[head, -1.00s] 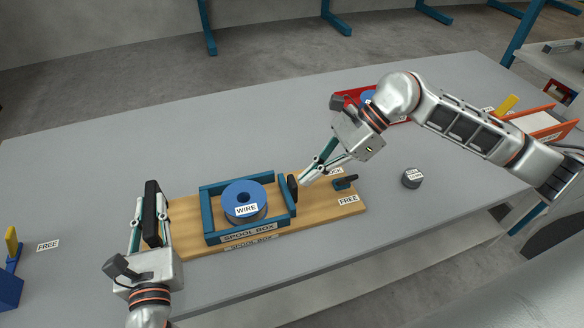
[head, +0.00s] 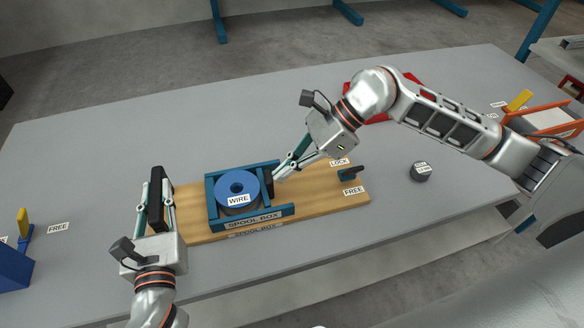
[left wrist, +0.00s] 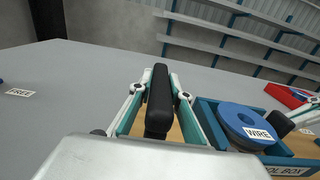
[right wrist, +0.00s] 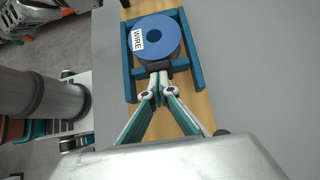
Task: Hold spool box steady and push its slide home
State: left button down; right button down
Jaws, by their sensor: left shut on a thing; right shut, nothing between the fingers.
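The blue spool box (head: 213,205) sits on a wooden board (head: 330,199) and holds a blue spool labelled WIRE (head: 237,184). Its slide, with a black knob (head: 267,176), lies between the side rails close against the spool; the rails extend past it in the right wrist view. My left gripper (head: 156,197) is shut on an upright black handle (left wrist: 158,100) at the board's left end. My right gripper (head: 277,176) is shut and empty, its fingertips at the black knob (right wrist: 158,67), seemingly touching it. The fingertips partly hide the slide.
A black lever (head: 352,173) stands at the board's right end between LOCK and FREE labels. A dark round weight (head: 421,172) lies to its right. A red tray (head: 402,116) is behind my right arm, and a blue block with a yellow lever (head: 22,223) is far left.

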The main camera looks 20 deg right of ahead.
pick_arm(q)
jog(key=shift+s+d, duration=0.1)
jog(key=shift+d, duration=0.35)
pick_arm(e)
jog(key=shift+s+a, duration=0.15)
jog(key=shift+a, duration=0.15)
pick_arm(q)
jog(key=shift+a, duration=0.1)
pick_arm(e)
jog(key=d, duration=0.5)
jog(key=shift+r, duration=0.15)
pick_arm(q)
jog(key=shift+a, duration=0.1)
pick_arm(e)
jog(key=v, duration=0.9)
jog(key=shift+d+r, duration=0.15)
jog(key=shift+r, duration=0.05)
pick_arm(q)
jog(key=shift+a, duration=0.1)
jog(key=c, duration=1.9)
grip_release()
jog(key=shift+r, duration=0.25)
jog(key=shift+o, duration=0.4)
jog(key=shift+f, duration=0.45)
jog(key=s, duration=1.1)
jog(key=shift+s+a+r, duration=0.15)
jog(key=shift+s+r, duration=0.05)
jog(key=shift+r, duration=0.05)
jog(key=shift+s, duration=0.25)
